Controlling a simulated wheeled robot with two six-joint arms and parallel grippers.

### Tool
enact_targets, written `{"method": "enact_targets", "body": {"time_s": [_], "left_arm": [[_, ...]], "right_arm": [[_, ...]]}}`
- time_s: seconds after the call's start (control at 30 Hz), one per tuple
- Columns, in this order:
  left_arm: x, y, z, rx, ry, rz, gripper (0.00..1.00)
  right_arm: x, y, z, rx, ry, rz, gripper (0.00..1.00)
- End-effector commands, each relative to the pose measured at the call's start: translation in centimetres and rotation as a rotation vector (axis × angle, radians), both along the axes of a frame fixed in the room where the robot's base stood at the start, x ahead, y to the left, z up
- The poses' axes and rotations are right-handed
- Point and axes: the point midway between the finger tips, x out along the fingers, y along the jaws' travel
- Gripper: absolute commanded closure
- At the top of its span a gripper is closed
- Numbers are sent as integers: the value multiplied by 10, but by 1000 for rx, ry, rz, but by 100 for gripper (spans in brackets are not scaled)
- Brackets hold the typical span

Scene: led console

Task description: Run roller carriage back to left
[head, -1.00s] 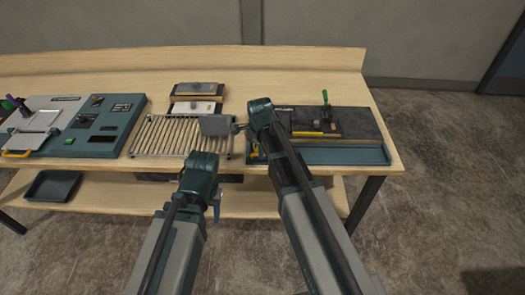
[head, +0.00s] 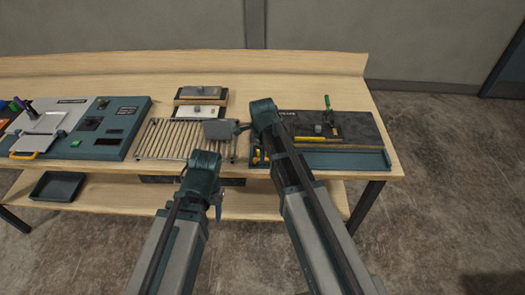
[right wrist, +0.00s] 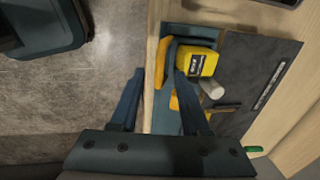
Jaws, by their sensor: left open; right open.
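The roller bed (head: 180,142), a frame of pale parallel rollers, lies on the bench in the middle of the head view. A grey flat plate (head: 217,130), apparently the carriage, sits at its right end with a small knob on its right. My left gripper (head: 218,207) hangs low in front of the bench edge, partly hidden by its wrist, and holds nothing visible. In the right wrist view my right gripper (right wrist: 161,76) is open and empty, above the bench's front edge, beside a yellow-and-black tool (right wrist: 198,62).
A teal console (head: 112,128) stands left of the roller bed. A dark mat (head: 355,128) with a green-handled clamp (head: 327,106) and a teal tray (head: 350,159) lie at right. Two blocks (head: 201,100) stand behind the rollers. A dark bin (head: 57,186) sits on the lower shelf.

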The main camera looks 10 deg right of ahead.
Motion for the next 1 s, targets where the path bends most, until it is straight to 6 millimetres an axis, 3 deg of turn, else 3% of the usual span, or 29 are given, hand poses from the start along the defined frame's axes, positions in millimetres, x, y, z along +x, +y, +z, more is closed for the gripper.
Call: {"method": "enact_targets", "body": {"time_s": [0.03,0.6,1.0], "left_arm": [[0,0,15,0,0,0,50],[0,0,100,-2,-1,14,50],[0,0,107,-2,0,14,50]], "right_arm": [[-2,0,15,0,0,0,53],[-18,4,100,2,0,0,53],[-20,5,107,2,0,0,53]]}}
